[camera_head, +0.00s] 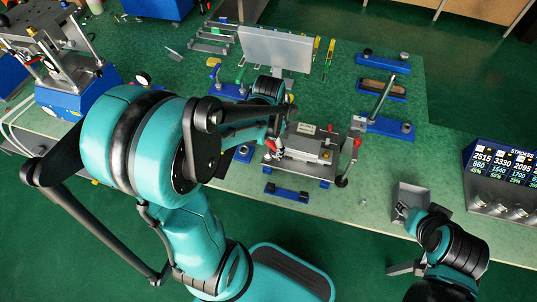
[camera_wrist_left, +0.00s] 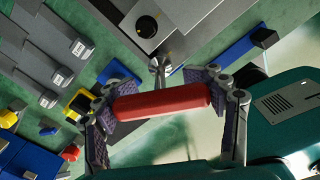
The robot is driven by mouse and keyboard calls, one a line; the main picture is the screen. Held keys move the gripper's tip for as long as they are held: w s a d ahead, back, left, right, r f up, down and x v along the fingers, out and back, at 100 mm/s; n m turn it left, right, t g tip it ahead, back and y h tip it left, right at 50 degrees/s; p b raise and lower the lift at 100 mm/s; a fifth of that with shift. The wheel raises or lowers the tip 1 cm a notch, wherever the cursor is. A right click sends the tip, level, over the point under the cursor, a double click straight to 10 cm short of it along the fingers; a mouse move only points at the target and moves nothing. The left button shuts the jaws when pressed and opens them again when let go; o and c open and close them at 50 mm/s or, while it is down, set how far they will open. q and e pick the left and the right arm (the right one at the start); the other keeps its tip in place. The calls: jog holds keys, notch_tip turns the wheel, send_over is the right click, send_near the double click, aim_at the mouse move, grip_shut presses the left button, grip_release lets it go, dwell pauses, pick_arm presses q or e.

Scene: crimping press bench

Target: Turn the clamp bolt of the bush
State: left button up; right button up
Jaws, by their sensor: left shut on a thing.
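My left gripper (camera_wrist_left: 163,117) is shut on a red handle (camera_wrist_left: 165,101), with one dark ridged pad at each end of it. A metal rod (camera_wrist_left: 157,68) shows just beyond the handle, next to a grey block. In the head view the left gripper (camera_head: 277,148) is at the left side of the grey fixture (camera_head: 306,146), and my arm partly covers that area. The red handle (camera_head: 270,146) shows there too. I cannot make out the bush or its clamp bolt for certain. My right gripper (camera_head: 402,211) is over a small grey tray, too small to tell its opening.
A second red handle (camera_head: 357,143) stands at the fixture's right. The grey tray (camera_head: 411,191) lies near the bench's front edge. Blue stands (camera_head: 386,125) are at the back right, and a grey panel (camera_head: 275,48) stands behind. A counter display (camera_head: 503,178) is far right.

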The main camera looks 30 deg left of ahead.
pick_arm(q)
jog(key=shift+r+p, duration=2)
jog(key=shift+r, duration=0.45)
